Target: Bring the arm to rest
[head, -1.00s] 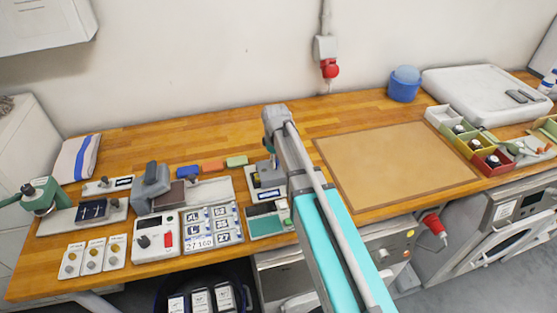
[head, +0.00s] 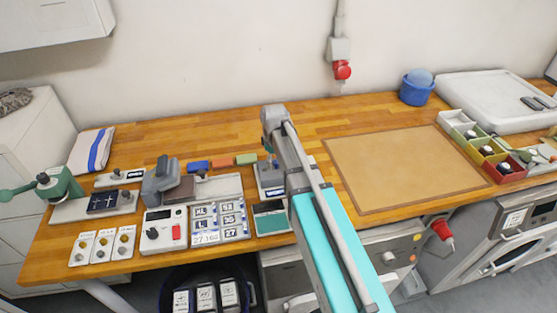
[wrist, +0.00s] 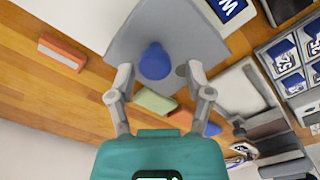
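My arm (head: 330,240) reaches over the wooden worktop in the head view, its elbow high over the middle. It hides most of my gripper there. In the wrist view my gripper (wrist: 158,70) is open, its two grey fingers spread apart with nothing held between them. A grey device (wrist: 165,28) with a rounded blue knob (wrist: 154,61) lies beyond the fingertips. The knob shows between the fingers; I cannot tell how far it is from them.
Left of my arm stand a label tray (head: 218,215), a white control box (head: 163,231) and a green hand press (head: 60,186). A tan mat (head: 400,165) to the right is bare. Small coloured bins (head: 487,150) and a blue tub (head: 416,92) stand farther right.

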